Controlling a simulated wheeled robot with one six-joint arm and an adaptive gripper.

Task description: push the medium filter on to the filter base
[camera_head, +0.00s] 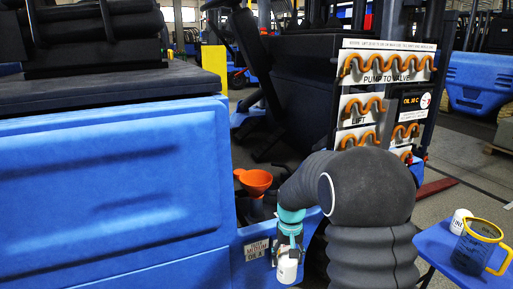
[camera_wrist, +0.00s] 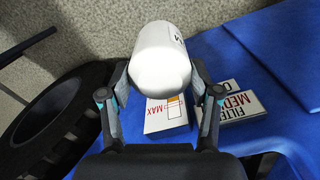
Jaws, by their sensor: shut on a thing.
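My gripper (camera_head: 289,250) is shut on a white cylindrical filter (camera_head: 287,271), low in front of the blue truck body. In the wrist view the filter (camera_wrist: 160,58) sits between both fingers, with a partly visible dark letter on its upper right side. A card reading "FILTER MEDIUM" in part (camera_wrist: 240,101) lies on a blue surface to the right of the fingers. I cannot make out the filter base; it may be hidden behind the filter or my gripper.
A black tyre (camera_wrist: 55,128) is close on the left of my gripper. A card marked MAX (camera_wrist: 165,114) is just below the filter. An orange funnel (camera_head: 256,181) stands behind my arm. A blue stand (camera_head: 437,244) at right holds a white can (camera_head: 459,221) and a yellow-handled jug (camera_head: 474,250).

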